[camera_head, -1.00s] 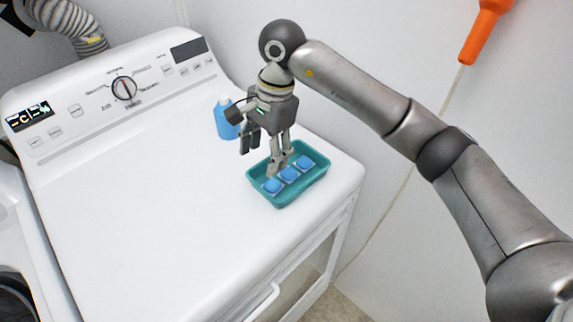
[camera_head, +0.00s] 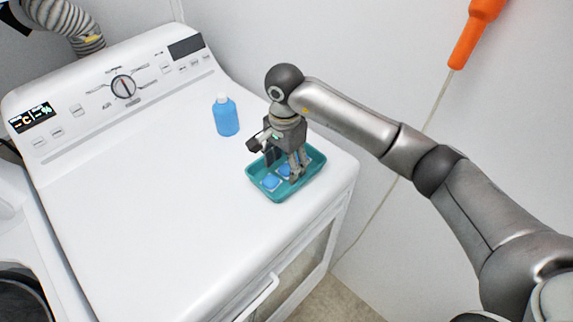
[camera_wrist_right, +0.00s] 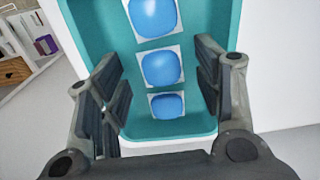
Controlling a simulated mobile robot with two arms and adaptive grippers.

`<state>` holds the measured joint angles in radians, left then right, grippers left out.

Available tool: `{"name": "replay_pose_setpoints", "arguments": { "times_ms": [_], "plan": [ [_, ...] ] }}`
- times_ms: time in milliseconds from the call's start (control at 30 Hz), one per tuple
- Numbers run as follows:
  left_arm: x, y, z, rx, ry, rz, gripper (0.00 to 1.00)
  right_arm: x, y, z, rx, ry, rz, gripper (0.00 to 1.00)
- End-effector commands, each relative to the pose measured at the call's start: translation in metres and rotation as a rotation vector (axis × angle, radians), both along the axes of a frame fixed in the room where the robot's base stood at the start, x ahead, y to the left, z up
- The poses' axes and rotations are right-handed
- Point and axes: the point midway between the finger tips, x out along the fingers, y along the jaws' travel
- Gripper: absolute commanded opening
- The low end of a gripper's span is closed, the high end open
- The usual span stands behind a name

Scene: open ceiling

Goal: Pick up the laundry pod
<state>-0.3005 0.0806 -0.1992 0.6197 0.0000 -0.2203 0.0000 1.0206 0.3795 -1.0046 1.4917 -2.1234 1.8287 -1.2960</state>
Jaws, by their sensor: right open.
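Three blue laundry pods on white square backings lie in a row in a teal tray (camera_head: 254,177) on top of the white machine. In the head view the front-left pod (camera_head: 271,182) and the middle pod (camera_head: 285,171) show; the third is hidden behind my right gripper. My right gripper (camera_head: 297,176) is open and points down into the tray. In the right wrist view the open fingers (camera_wrist_right: 163,92) stand on either side of the row, with the nearest pod (camera_wrist_right: 167,105) and middle pod (camera_wrist_right: 161,68) between or just beyond them. My left gripper is not in view.
A blue bottle (camera_head: 227,117) with a white cap stands behind and left of the tray. The control panel (camera_head: 122,88) runs along the machine's back. The machine top (camera_head: 150,200) left of the tray is clear. A wall is at the right.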

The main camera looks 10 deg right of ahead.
Motion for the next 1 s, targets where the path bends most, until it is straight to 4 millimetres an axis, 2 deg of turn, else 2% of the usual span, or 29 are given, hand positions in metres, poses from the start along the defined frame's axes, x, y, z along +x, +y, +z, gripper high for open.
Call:
{"name": "replay_pose_setpoints", "arguments": {
  "times_ms": [133,367,700,1000],
  "plan": [
    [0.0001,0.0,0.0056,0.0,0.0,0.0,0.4,-0.0008,0.0006,-0.0125,0.0,0.001,0.0,0.6],
    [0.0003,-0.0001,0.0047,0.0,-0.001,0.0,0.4,-0.0002,0.0007,-0.0146,0.001,-0.001,0.0,0.6],
    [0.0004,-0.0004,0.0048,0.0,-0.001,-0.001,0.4,-0.0003,0.0008,-0.0142,0.001,-0.001,0.0,0.2],
    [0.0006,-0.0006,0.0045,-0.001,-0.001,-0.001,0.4,-0.0002,0.0008,-0.0134,0.001,-0.001,0.0,0.2]
  ]
}}
